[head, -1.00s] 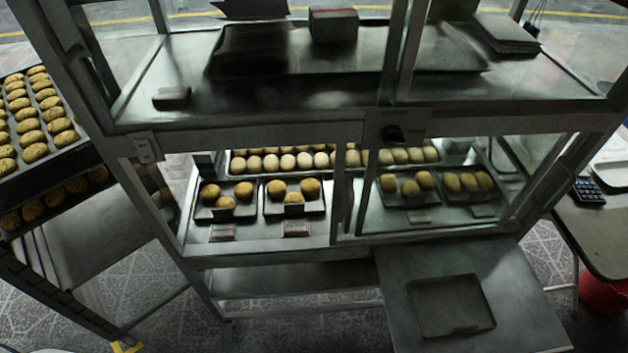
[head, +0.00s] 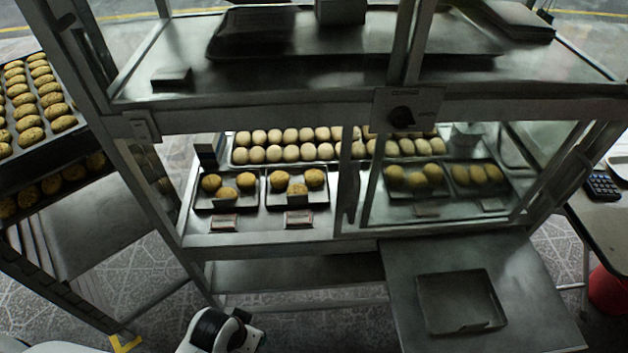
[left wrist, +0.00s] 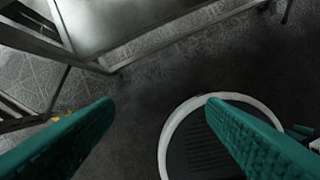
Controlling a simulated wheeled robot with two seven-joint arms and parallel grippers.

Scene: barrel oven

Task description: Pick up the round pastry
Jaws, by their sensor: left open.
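Round golden pastries (head: 211,183) sit on a small dark tray (head: 205,205) at the left inside the glass display case. More round pastries (head: 314,177) sit on a second small tray (head: 322,200) beside it. Two further small trays hold pastries (head: 415,176) behind the glass at the right. My left gripper (left wrist: 160,102) is open and empty in the left wrist view, its green fingers wide apart above the floor. In the head view part of my left arm shows at the bottom, low in front of the case and apart from the pastries. My right gripper is not in view.
A long tray of paler buns (head: 290,153) lies behind the small trays. A shelf (head: 540,300) with an empty square tray (head: 460,328) juts out at front right. A rack with pastry trays (head: 75,145) stands left. The case's frame and glass surround the pastries.

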